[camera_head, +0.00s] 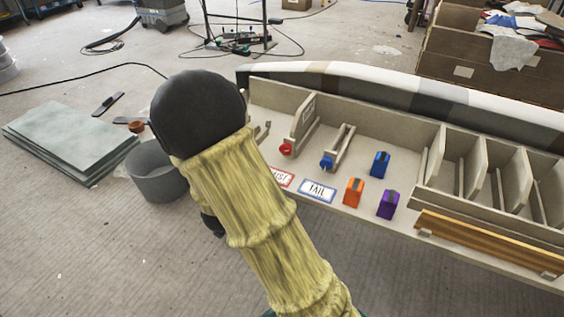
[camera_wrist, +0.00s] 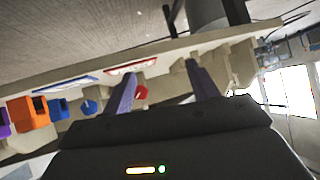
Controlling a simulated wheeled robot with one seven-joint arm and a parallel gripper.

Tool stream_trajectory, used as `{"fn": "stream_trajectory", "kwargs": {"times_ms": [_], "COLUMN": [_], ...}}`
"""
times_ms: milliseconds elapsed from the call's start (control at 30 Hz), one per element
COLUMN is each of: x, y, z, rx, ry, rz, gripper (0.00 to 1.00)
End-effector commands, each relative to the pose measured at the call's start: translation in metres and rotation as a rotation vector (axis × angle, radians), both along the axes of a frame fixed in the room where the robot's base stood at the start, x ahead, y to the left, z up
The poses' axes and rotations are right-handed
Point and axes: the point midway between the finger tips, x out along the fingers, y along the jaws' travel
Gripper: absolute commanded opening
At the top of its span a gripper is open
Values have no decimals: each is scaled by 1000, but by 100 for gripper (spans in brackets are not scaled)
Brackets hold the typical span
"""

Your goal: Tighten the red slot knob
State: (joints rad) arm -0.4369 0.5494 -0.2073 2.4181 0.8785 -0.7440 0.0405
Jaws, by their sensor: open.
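The red slot knob (camera_head: 286,149) sits at the front end of a slot in the beige bench unit, just right of my arm in the head view. In the wrist view the red knob (camera_wrist: 141,93) shows beyond the fingers, close beside the left finger and partly hidden by it. My gripper (camera_wrist: 163,70) is open, its two fingers apart with nothing held between them. I cannot tell whether a finger touches the knob. In the head view my arm hides most of the gripper. A blue knob (camera_head: 327,162) sits on the neighbouring slot to the right.
A red-edged label (camera_head: 282,177), partly covered, and a blue-edged TAIL label (camera_head: 317,191) lie in front of the slots. Blue (camera_head: 380,164), orange (camera_head: 353,192) and purple (camera_head: 388,204) blocks stand to the right. Divider bays fill the far right. A grey bucket (camera_head: 158,172) stands on the floor left.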

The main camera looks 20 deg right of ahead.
Motion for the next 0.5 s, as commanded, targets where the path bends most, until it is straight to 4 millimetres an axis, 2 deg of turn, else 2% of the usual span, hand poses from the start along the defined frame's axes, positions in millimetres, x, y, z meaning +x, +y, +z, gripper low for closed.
{"fn": "stream_trajectory", "kwargs": {"times_ms": [33, 133, 300, 500], "x": [2, 2, -9, -17], "y": [-3, -14, -23, -23], "z": [-14, -19, -12, -2], "rx": [-62, -201, -421, -517], "ry": [-43, -153, -315, -384], "rz": [-42, -141, -259, -303], "gripper": [59, 59, 59, 59]}}
